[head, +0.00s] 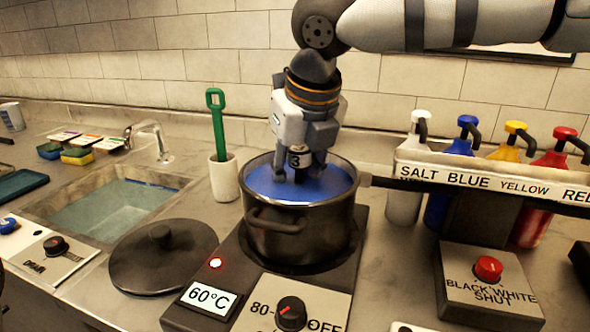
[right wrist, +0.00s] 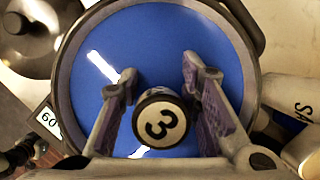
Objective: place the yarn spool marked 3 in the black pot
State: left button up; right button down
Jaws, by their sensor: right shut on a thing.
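The black pot (head: 274,236) stands on the hotplate and holds blue liquid (head: 262,184). My right gripper (head: 298,172) points down over the pot's opening, with its fingertips inside the rim outline. It is shut on the yarn spool marked 3 (head: 296,159), a dark spool with a white numbered end. In the right wrist view the spool (right wrist: 160,120) sits between the two fingers, over the blue liquid. Whether the spool touches the liquid cannot be told. My left gripper is not in view.
The hotplate (head: 180,318) shows 60°C and a red light. The pot lid (head: 163,255) lies to its left, near the sink (head: 115,215). A white cup (head: 223,180) with a green tool stands behind. Labelled dye bottles (head: 403,205) and a control box (head: 488,285) are at right.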

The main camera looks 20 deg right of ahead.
jog(key=shift+f, duration=0.2)
jog(key=c, duration=1.1)
grip_release()
jog(key=shift+o, duration=0.3)
jog(key=o, duration=0.3)
jog(key=shift+o, duration=0.2)
jog(key=shift+r, duration=3.5)
